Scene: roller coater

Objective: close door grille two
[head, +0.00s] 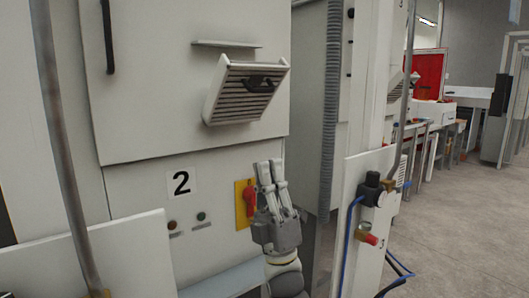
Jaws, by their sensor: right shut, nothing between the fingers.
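The door grille (244,92) is a white slatted panel with a dark handle (262,83) near its top edge. My left gripper does not show.
A thin ledge (226,44) juts out above the grille. A metal pipe (60,130) rises at the left. Grey floor (470,220) is open farther right.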

